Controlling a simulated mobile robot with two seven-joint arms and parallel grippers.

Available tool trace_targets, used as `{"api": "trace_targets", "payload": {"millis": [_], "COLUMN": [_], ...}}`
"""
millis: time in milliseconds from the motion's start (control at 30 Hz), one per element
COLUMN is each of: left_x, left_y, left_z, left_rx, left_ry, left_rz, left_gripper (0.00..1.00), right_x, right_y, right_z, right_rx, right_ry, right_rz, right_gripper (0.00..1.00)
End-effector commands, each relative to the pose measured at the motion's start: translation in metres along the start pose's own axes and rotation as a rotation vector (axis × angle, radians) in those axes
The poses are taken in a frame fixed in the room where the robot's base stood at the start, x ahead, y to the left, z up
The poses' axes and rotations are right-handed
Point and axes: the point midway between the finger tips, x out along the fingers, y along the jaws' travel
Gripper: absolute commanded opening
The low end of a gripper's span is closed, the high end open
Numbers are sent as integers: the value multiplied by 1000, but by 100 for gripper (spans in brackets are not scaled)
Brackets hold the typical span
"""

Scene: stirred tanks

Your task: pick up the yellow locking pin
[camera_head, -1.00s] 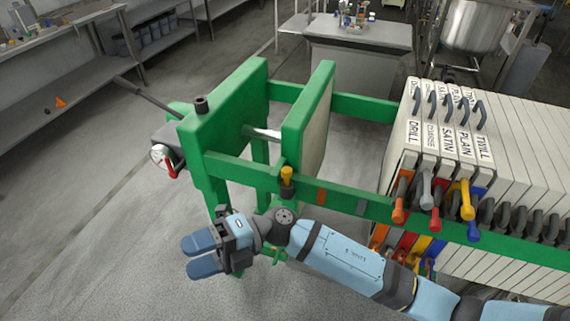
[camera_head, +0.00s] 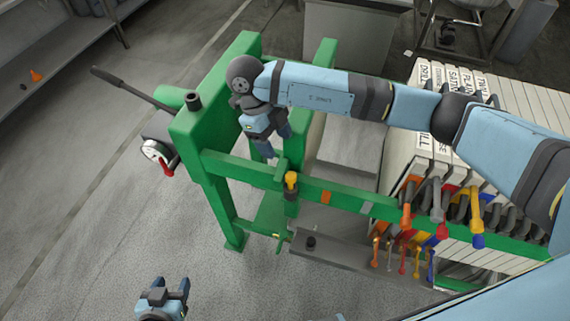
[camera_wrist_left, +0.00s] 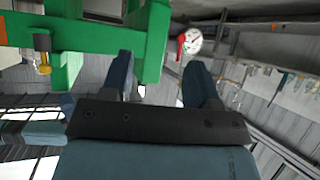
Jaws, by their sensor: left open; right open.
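The yellow locking pin (camera_head: 291,180) has a yellow knob and stands in a dark socket on the front green rail (camera_head: 340,197) of the press frame. In the left wrist view the pin (camera_wrist_left: 44,65) shows upside down at the upper left. My left gripper (camera_head: 170,284) is open and empty at the bottom of the head view, in front of the frame and apart from the pin. Its spread fingers (camera_wrist_left: 158,66) show in the wrist view. My right gripper (camera_head: 277,142) is open above the gap between the frame's green plates, behind the pin, with nothing visible between its fingers.
A gauge with a red handle (camera_head: 154,150) and a long dark lever (camera_head: 130,87) are at the frame's left. White labelled plates (camera_head: 525,130) with coloured handles stand at the right. A grey tray (camera_head: 345,262) lies below the rail. The floor at front left is clear.

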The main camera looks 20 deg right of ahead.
Motion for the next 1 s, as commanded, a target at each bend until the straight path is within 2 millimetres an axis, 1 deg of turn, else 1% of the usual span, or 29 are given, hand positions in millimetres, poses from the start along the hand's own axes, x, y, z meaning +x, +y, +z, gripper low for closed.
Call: {"api": "trace_targets", "payload": {"millis": [100,167,300,400,733,1000], "left_x": [-6,-8,-9,-11,-11,-16], "left_y": [4,5,8,8,5,4], "left_z": [9,11,10,6,-4,-9], "left_rx": [-4,-6,-7,-7,-4,-4], "left_ry": [-17,-23,-24,-23,-10,-11], "left_rz": [4,7,10,11,7,3], "left_gripper": [55,55,55,55,55,55], "right_x": [17,28,56,69,93,132], "right_y": [0,1,1,0,0,0], "right_z": [-1,-1,-1,-1,-1,-1], "right_rx": [1,1,1,2,1,1], "right_ry": [6,7,6,5,3,3], "right_rz": [1,3,3,1,2,2], "right_gripper": [61,61,61,61,61,61]}}
